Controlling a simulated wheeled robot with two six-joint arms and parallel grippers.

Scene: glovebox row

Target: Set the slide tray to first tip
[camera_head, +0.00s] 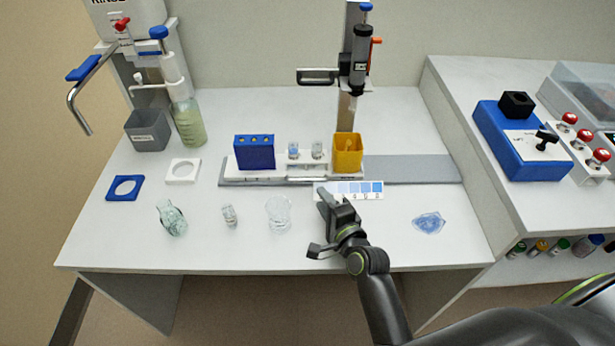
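The slide tray (278,176) is a long white carrier on a grey rail (410,169) at the middle of the bench. It bears a blue block with holes (254,152) at its left, two small vials (306,151) in the middle and a yellow open box (347,152) at its right. A pale handle bar (307,171) shows on its front. My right gripper (328,222) is in front of the tray's right part, beside a blue-shaded colour strip (350,190). I see nothing held, but its finger gap is unclear. My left gripper is out of view.
A column with a black plunger device (357,65) rises behind the yellow box. A dispenser bottle (188,122) is at back left. A blue box (520,138) sits on the right bench. The rail's right part is bare.

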